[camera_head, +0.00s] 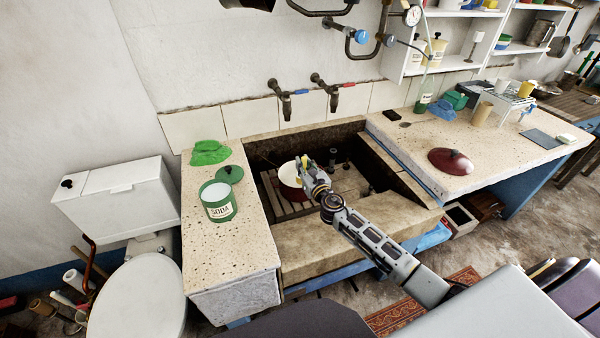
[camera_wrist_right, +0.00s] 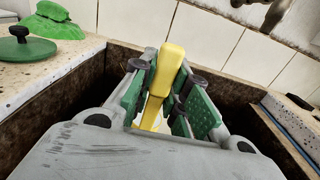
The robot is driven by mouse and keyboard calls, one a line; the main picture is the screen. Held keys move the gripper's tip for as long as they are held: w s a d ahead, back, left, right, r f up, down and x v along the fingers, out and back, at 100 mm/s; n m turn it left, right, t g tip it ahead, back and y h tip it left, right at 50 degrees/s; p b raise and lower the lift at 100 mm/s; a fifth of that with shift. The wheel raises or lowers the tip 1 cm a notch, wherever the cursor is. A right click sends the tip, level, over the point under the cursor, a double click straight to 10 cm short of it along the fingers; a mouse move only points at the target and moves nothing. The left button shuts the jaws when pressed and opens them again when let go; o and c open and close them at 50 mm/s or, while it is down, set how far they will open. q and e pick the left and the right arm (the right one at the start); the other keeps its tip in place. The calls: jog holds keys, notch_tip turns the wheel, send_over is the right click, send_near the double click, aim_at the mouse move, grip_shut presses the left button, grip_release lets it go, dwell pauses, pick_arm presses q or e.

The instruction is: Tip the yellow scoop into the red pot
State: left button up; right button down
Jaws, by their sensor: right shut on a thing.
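The red pot (camera_head: 291,193) with a pale inside stands on the wooden slats in the stone trough. My right gripper (camera_head: 304,165) is over the trough, at the pot's right side in the head view. It is shut on the yellow scoop (camera_wrist_right: 163,75), whose handle shows between the green finger pads in the right wrist view. Only a small yellow part of the scoop shows in the head view. The scoop's bowl and its contents are hidden, and I cannot tell how far it is tilted. My left gripper is not in view.
A green SODA tin (camera_head: 218,204) stands open on the left slab, with its green lid (camera_head: 230,174) and a green cloth (camera_head: 209,152) behind. A dark red lid (camera_head: 450,161) lies on the right counter. Two taps (camera_head: 333,98) overhang the trough's back.

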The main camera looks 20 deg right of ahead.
pick_arm(q)
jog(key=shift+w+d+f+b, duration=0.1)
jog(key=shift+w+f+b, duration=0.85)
jog(key=shift+b, duration=0.4)
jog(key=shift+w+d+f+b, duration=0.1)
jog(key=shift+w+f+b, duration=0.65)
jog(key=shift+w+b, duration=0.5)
pick_arm(e)
jog(key=w+d+f, duration=0.3)
jog(key=w+d, duration=0.3)
jog(key=shift+w+f+h, duration=0.3)
jog(key=shift+f, duration=0.1)
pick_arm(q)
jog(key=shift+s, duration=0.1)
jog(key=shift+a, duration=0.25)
pick_arm(e)
jog(key=shift+a, duration=0.1)
